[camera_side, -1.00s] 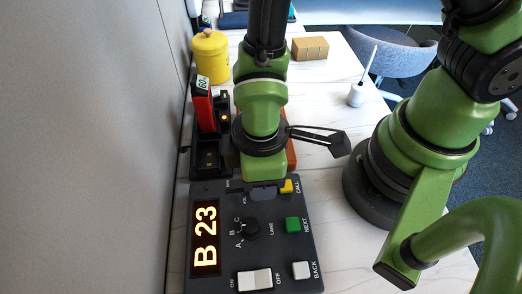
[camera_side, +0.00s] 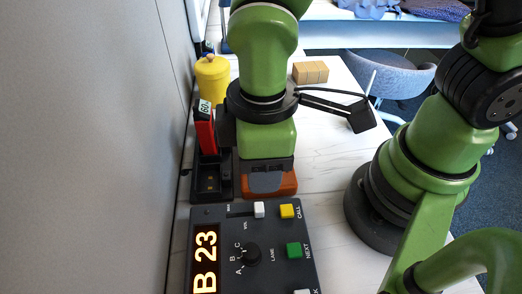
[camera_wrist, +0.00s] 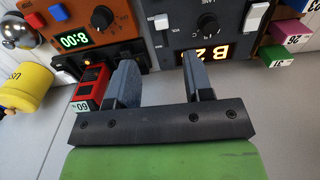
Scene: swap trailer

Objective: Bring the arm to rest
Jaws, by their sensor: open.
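My gripper (camera_wrist: 162,78) is open, with nothing between its two grey fingers in the wrist view. In the side view, my gripper (camera_side: 268,180) hangs behind the dark control panel (camera_side: 275,265) and in front of part of the orange box (camera_side: 284,186). The panel shows "B 23" and has a white slider, a knob, and yellow and green buttons. In the wrist view, the panel (camera_wrist: 182,32) and the orange box (camera_wrist: 108,18), which shows "8:00", lie beyond the fingertips. No contact with either shows.
A red handset (camera_side: 205,130) marked 60 stands in a black cradle (camera_side: 228,186) beside my gripper. A yellow jar (camera_side: 213,82), a cardboard box (camera_side: 310,72) and a grey partition (camera_side: 90,150) are around. The white table right of the orange box is clear.

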